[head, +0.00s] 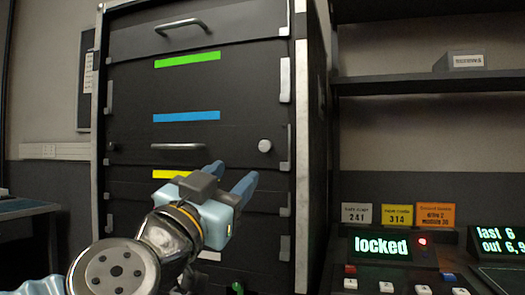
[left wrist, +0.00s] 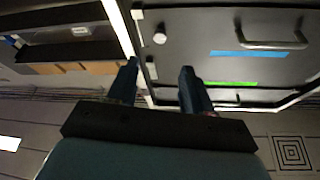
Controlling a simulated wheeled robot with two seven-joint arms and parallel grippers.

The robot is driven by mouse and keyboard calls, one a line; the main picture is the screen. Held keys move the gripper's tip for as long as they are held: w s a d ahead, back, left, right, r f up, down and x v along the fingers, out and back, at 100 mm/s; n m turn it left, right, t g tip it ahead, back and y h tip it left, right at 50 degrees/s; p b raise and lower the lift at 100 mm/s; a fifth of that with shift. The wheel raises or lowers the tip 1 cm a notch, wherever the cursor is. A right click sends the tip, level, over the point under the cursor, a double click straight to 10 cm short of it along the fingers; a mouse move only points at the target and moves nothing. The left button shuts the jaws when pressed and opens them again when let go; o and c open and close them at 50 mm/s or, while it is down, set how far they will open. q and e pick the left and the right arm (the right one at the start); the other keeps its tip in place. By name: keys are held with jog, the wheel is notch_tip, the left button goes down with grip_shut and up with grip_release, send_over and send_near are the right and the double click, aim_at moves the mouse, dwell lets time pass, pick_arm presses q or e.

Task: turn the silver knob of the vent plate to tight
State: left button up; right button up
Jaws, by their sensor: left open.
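The silver knob (head: 265,146) is a small round knob at the right side of a dark rack panel (head: 230,148), which also has a bar handle. I cannot read a vent pattern or the knob's turn position. My left gripper (head: 234,172) is open and empty, its two blue fingers pointing up toward the rack, below and left of the knob in the head view. In the left wrist view the knob (left wrist: 159,38) shows beyond the gap between the open fingertips (left wrist: 159,67), apart from them. My right gripper is not in view.
The rack has green (head: 187,60), blue (head: 186,117) and yellow (head: 178,174) strips and an upper handle (head: 181,26). At right stands a console with a "locked" display (head: 381,246), a red light and buttons, below label cards (head: 397,215) and a shelf (head: 430,83).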

aim_at(264, 148)
pick_arm(q)
jog(key=p+x, duration=0.2)
jog(key=x, duration=0.9)
jog(key=shift+w+d, duration=0.1)
jog(key=shift+w, duration=0.15)
grip_shut()
